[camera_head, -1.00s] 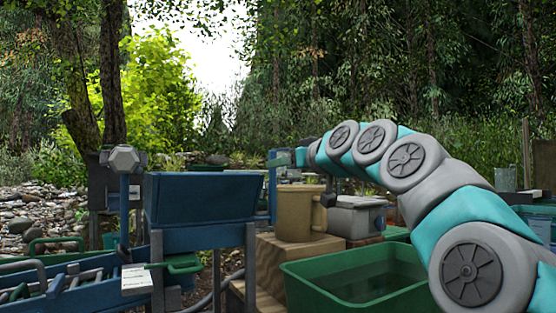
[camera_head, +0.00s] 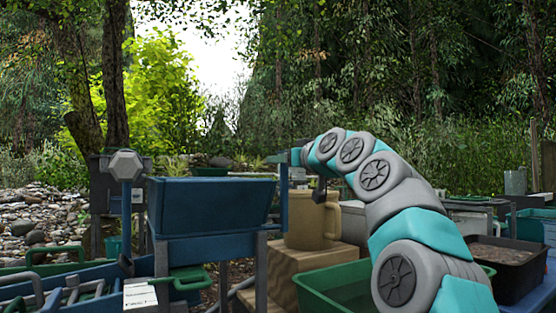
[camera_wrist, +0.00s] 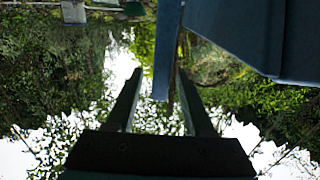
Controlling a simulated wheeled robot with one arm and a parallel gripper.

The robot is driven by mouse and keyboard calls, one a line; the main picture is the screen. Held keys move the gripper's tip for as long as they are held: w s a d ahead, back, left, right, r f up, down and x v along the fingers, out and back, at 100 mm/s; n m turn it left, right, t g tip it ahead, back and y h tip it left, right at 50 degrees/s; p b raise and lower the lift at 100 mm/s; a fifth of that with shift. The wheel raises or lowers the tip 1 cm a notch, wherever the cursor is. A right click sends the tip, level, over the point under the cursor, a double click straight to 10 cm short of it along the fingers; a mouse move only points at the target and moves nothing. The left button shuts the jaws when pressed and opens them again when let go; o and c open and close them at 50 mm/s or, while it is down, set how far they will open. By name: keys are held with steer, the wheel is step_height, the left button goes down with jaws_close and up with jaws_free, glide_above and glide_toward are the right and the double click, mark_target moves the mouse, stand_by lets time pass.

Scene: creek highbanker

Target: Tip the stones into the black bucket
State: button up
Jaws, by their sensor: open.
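My gripper (camera_head: 281,158) is at the end of my outstretched arm, beside a blue upright post (camera_head: 283,203) at the right of the blue hopper (camera_head: 212,208). In the wrist view my gripper (camera_wrist: 158,105) is open, its two dark fingers spread. The blue post (camera_wrist: 166,55) shows between them in that view; I cannot tell whether they touch it. The hopper (camera_wrist: 238,35) fills the upper right there. The hopper's inside is hidden, so I cannot see stones in it. Loose stones (camera_head: 38,215) lie on the bank at left. I cannot clearly make out a black bucket.
A tan mug (camera_head: 310,225) stands on a wooden block (camera_head: 290,268) just right of the hopper. A green tub (camera_head: 322,292) sits in front, partly behind my arm. A black tub (camera_head: 515,283) with brown contents stands at right. A green-handled scoop (camera_head: 180,279) is below the hopper.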

steer(key=x, duration=0.2)
steer(key=shift+w+a+p, duration=0.2)
steer(key=shift+w+p, duration=0.05)
steer(key=shift+p, duration=0.1)
jaws_close()
stand_by(0.5)
stand_by(1.0)
